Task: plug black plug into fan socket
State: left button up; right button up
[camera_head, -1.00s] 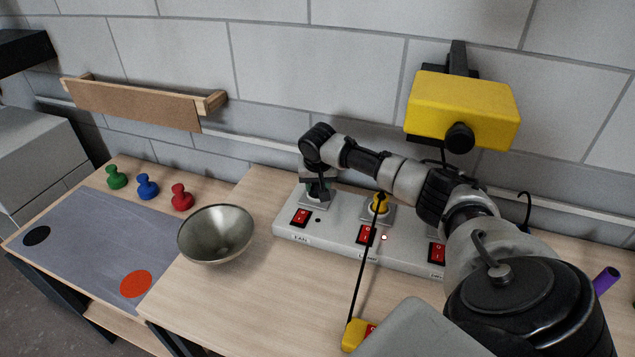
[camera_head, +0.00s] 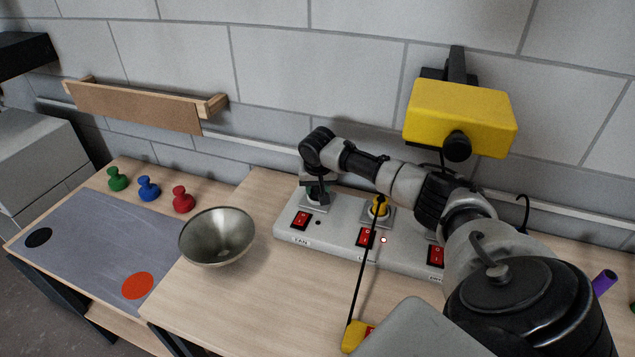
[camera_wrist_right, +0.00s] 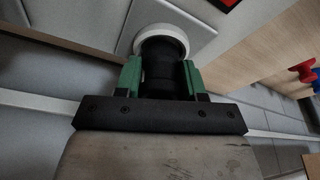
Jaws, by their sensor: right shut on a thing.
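The grey socket panel (camera_head: 345,245) lies on the wooden table with several sockets and red switches. My right gripper (camera_head: 317,192) is at its left-end socket (camera_head: 313,208), whose label is too blurred to read surely. In the right wrist view, the gripper's green fingers (camera_wrist_right: 161,78) are shut on the black plug (camera_wrist_right: 157,68). The plug's front end is at the white socket ring (camera_wrist_right: 161,38) on a grey plate, lined up with it. How deep it sits is hidden. My left gripper is out of view.
A yellow plug (camera_head: 380,206) with a black cord sits in the middle socket. A metal bowl (camera_head: 217,237) stands left of the panel. Red (camera_head: 182,200), blue (camera_head: 148,188) and green (camera_head: 117,179) pegs stand further left. A yellow box (camera_head: 460,117) is above the panel.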

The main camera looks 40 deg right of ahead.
dwell(0.4)
jog(key=shift+p, duration=0.5)
dwell(0.6)
jog(key=shift+p, duration=0.45)
jog(key=shift+f, duration=0.4)
